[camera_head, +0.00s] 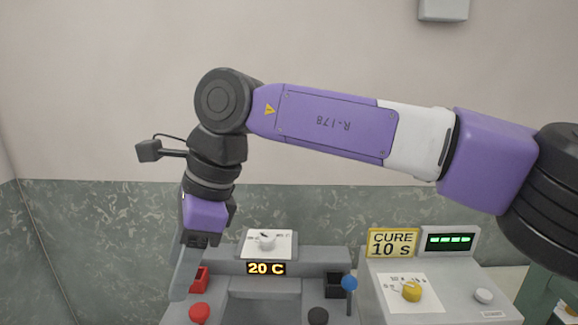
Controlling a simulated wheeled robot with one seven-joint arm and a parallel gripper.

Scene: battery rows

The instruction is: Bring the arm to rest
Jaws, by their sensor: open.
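My arm reaches in from the right edge, across the upper middle of the head view, and bends down at a dark elbow joint. My gripper (186,275) points downward at the lower left, in front of the left end of a grey machine. Its fingers are seen side-on, apart from any held thing that I can see. The gripper is open and looks empty. A finger partly covers the machine's left edge near a red part.
The grey machine (265,286) has a "20 C" display (266,268), a red knob (199,313), a black knob (318,316) and a blue-topped lever (349,284). To the right, a console (455,285) bears a yellow knob (411,291) and a "CURE 10 s" sign (392,243). The wall behind is bare.

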